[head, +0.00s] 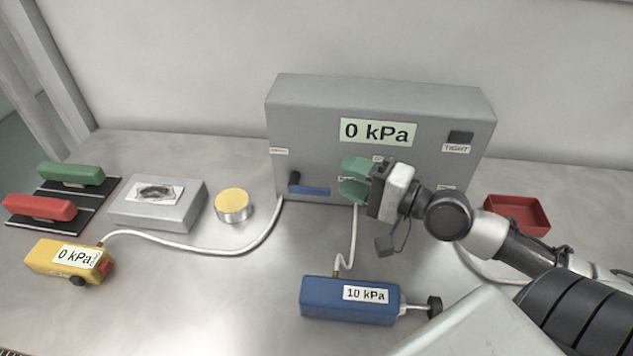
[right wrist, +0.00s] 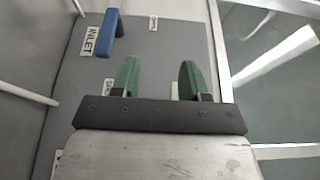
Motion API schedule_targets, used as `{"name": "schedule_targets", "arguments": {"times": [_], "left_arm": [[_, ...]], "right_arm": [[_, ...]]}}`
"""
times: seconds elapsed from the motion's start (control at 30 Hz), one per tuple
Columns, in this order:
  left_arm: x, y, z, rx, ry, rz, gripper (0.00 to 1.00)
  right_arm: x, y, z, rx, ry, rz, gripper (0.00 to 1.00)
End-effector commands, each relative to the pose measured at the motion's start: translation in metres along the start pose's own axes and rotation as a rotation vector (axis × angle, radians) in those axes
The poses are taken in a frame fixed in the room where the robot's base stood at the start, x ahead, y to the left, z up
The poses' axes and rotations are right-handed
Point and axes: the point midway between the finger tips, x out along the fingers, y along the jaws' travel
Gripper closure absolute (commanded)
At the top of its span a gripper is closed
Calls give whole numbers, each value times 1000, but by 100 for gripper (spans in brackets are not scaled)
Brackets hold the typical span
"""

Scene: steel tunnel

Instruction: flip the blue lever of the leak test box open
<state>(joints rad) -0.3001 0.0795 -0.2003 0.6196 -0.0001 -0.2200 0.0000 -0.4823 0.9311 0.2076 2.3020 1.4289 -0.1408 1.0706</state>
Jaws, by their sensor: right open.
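The grey leak test box (head: 320,125) stands against the back wall, with a display reading 0 kPa. Its blue lever (head: 309,191) lies level, low on the front face, with a black knob at its left end. The blue lever also shows in the right wrist view (right wrist: 109,34), beside the INLET label. My right gripper (head: 352,178) has green fingers and is in front of the box, right of the lever and apart from it. In the right wrist view its fingers (right wrist: 160,72) are spread and empty. My left gripper is out of view.
A blue pump (head: 325,300) reading 10 kPa lies in front of the box, with a white hose. A yellow gauge (head: 50,258), a round tin (head: 234,206) and a grey block (head: 175,213) are left. A red tray (head: 520,212) is right.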

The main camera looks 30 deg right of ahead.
Motion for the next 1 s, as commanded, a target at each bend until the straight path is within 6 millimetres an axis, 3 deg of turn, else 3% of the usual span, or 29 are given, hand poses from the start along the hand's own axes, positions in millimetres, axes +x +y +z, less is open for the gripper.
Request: {"name": "schedule_targets", "arguments": {"times": [0.2,0.5,0.57,1.0], "left_arm": [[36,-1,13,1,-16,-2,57],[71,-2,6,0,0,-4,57],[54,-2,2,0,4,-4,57],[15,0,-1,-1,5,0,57]], "right_arm": [[0,43,0,-3,-1,3,55],[0,81,0,-1,-1,3,55],[5,68,-2,-1,4,-2,55],[54,67,0,1,1,-3,55]]}}
